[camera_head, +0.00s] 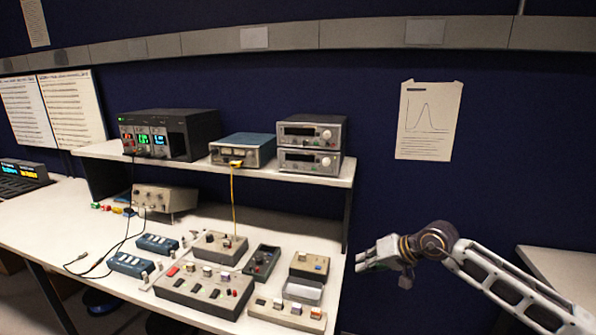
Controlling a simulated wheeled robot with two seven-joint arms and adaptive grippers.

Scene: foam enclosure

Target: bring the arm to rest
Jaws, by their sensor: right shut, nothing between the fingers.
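My right arm (500,283) comes in from the lower right. Its gripper (361,257) points left and is shut with nothing in it. The gripper is in the air in front of the dark wall, close to the right edge of the white bench (120,225) in the picture. It appears apart from the small boxes on the bench. My left gripper is not in view.
Control boxes, including a grey one with a red button (203,290) and a tan-topped one (309,266), cover the bench's right part. A shelf (300,180) holds instruments (311,133). Another pale table (560,268) stands right. Dark wall fills the space above my arm.

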